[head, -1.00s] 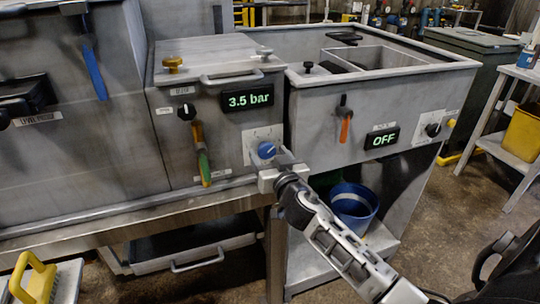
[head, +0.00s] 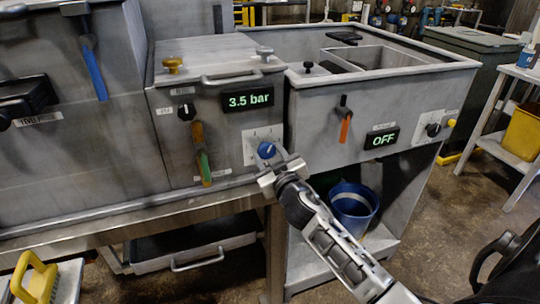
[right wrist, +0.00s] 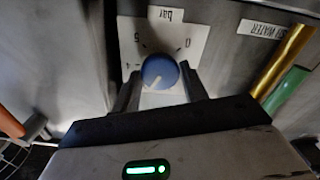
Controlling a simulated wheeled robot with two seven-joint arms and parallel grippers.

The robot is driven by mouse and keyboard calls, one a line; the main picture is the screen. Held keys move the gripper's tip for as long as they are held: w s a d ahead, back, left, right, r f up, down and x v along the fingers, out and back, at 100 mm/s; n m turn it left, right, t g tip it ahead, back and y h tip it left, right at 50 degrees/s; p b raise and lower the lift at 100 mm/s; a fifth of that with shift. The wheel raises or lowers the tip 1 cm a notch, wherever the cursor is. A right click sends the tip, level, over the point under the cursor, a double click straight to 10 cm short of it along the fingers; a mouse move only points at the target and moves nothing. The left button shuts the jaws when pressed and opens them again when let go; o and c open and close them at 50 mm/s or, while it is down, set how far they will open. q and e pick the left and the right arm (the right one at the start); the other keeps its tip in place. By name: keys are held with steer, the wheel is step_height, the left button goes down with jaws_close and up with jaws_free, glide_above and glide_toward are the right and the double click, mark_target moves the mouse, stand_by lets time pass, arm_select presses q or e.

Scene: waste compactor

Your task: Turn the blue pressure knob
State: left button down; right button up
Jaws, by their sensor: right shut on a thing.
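The blue pressure knob (head: 266,150) sits on a white dial plate on the front of the grey middle machine, below a display (head: 248,101) reading 3.5 bar. My right gripper (head: 278,161) reaches it from the lower right and is shut on it. In the right wrist view the blue knob (right wrist: 160,71) lies between the two dark fingers of my right gripper (right wrist: 163,82). Its pale pointer line points to the lower left in that view. The dial plate (right wrist: 128,40) shows numbers and "bar". My left gripper is not in view.
An orange-and-green handle (head: 202,152) hangs left of the knob. A bar handle (head: 232,79) juts out above the display. The right-hand machine's display (head: 384,138) reads OFF. A blue bucket (head: 353,204) stands below, beside my right arm.

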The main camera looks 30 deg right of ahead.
steer(key=shift+n, duration=0.4)
steer(key=o, duration=1)
steer(key=shift+b+v, duration=0.8)
steer(key=shift+v, duration=7.2)
steer(key=shift+a, duration=0.15)
